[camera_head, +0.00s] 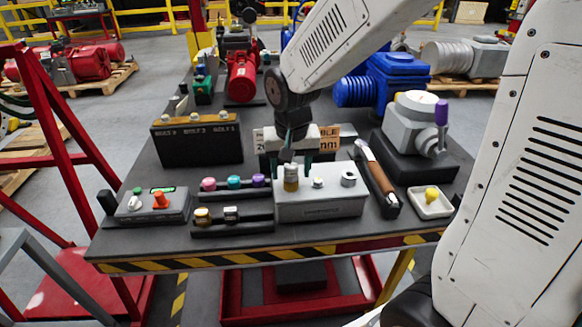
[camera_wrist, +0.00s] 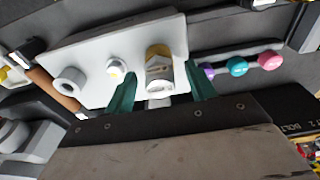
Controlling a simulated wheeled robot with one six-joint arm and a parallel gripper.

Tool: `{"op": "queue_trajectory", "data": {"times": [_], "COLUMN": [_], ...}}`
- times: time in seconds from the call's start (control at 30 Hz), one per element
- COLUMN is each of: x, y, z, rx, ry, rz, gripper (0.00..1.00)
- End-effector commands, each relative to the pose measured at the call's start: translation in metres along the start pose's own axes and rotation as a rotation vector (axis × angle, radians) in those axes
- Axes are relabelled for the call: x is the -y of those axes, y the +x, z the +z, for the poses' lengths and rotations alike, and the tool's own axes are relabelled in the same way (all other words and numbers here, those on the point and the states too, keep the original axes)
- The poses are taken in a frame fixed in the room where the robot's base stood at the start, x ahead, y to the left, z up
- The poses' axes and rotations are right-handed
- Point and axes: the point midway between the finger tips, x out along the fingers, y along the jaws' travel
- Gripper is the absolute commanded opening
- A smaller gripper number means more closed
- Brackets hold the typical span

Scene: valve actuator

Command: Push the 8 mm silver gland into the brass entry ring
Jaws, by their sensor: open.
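The brass entry ring (camera_head: 291,184) stands on the grey block (camera_head: 335,206) at its left end. A silver piece, which looks like the gland (camera_head: 291,171), sits upright on or in it; how deep I cannot tell. In the wrist view the brass part (camera_wrist: 158,51) and the silver gland (camera_wrist: 160,77) line up. My gripper (camera_head: 293,163) is open above the block. In the wrist view its green fingers (camera_wrist: 162,92) are apart on either side of the gland, with visible gaps.
The block also carries a small white fitting (camera_head: 318,182) and a silver ring (camera_head: 348,179). Racks with coloured knobs (camera_head: 234,182) and two small fittings (camera_head: 231,213) lie left. A wooden-handled tool (camera_head: 376,172) and a white dish (camera_head: 429,204) are right. The black bolt box (camera_head: 197,142) stands behind.

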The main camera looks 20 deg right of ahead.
Motion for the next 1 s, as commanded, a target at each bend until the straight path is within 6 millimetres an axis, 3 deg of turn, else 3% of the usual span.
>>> {"op": "queue_trajectory", "data": {"times": [0.17,0.4,0.6,1.0], "x": [0.000,0.000,0.000,0.000], "y": [-0.010,-0.051,-0.074,-0.078], "z": [-0.001,-0.001,-0.001,0.000], "rx": [-0.003,-0.005,-0.001,0.000], "ry": [0.000,-0.001,0.000,0.000], "rz": [-0.001,-0.002,0.000,0.000], "gripper": [0.56,0.56,0.56,0.56]}}
